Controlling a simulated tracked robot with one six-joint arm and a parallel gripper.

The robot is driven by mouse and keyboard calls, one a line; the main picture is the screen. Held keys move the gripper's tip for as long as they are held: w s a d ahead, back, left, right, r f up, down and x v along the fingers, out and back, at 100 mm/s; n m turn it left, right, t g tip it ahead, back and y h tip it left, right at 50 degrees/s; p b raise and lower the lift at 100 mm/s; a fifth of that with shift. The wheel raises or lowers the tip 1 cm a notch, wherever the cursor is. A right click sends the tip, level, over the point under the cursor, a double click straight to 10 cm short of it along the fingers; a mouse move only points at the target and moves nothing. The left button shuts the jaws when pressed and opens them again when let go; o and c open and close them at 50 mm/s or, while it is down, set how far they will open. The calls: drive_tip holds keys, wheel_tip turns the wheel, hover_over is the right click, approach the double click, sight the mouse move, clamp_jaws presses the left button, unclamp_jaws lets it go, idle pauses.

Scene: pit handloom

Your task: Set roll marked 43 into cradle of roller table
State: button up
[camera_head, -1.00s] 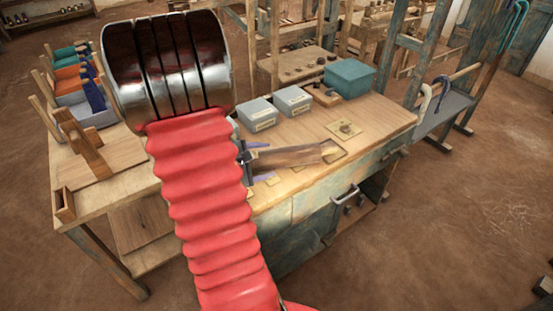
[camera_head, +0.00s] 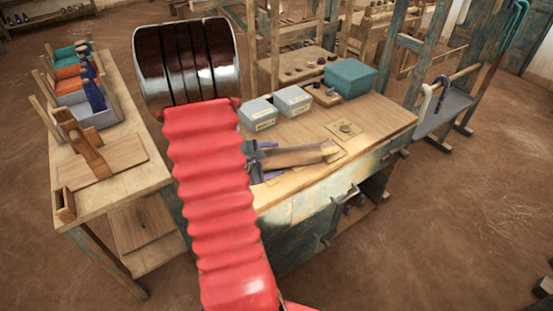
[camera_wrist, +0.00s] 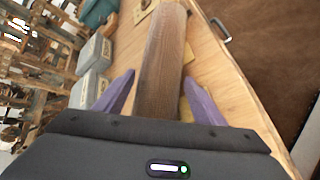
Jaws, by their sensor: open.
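My gripper (camera_head: 268,160) is over the workbench, its purple fingers apart. In the wrist view, the open fingers (camera_wrist: 158,95) lie on either side of a long brown wooden piece (camera_wrist: 160,65) with a rounded surface. It also shows in the head view (camera_head: 298,157), above or on the bench top; I cannot tell whether it touches the fingers. No mark 43 is readable. Teal, orange and blue items, perhaps rolls (camera_head: 72,72), are at the left table's far end. Wooden uprights (camera_head: 82,140) stand on that table (camera_head: 125,180); I cannot tell whether they form the cradle.
Two grey labelled boxes (camera_head: 258,114) and a teal box (camera_head: 350,76) stand at the back of the bench (camera_head: 385,115). A small card (camera_head: 344,129) lies near its right end. Loom frames rise behind. Open floor (camera_head: 460,220) is at the right.

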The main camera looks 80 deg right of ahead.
sight(273, 157)
drive_tip(key=shift+c, duration=0.4)
drive_tip(key=c, duration=1.4)
drive_tip(key=shift+c, duration=0.2)
drive_tip(key=shift+r, duration=5.05)
